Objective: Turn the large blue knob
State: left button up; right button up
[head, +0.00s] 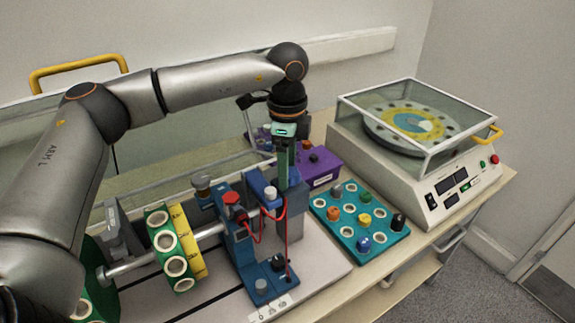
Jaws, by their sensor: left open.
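No part is clearly recognisable as the large blue knob. A blue stand (243,245) with a red knob (232,198) on top holds the shaft, and a blue block (262,187) with a pale round cap (270,193) sits beside it. A small blue knob-like piece (363,243) sits in the teal tray (378,252). My left gripper (284,183) points down just behind and right of the capped block. Its jaws are open, and their tips are hard to make out against the fixture; contact cannot be told. My right gripper is out of view.
A purple box (320,166) stands behind the tray. A balance-like machine (430,185) with a clear cover and yellow handle is at the right. A shaft (128,264) with green and yellow discs lies left. Red wires (287,235) hang by the fixture. Floor is free at lower right.

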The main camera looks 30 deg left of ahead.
pick_arm(q)
grip_shut()
dwell(0.5)
jog(key=shift+m, duration=0.4)
jog(key=m, duration=0.4)
jog(key=shift+w+m+b, duration=0.2)
jog(key=shift+m+b, duration=0.1)
jog(key=shift+m, duration=0.1)
jog(key=m, duration=0.6)
jog(key=shift+w+d+r, duration=0.1)
jog(key=shift+m, duration=0.3)
grip_release()
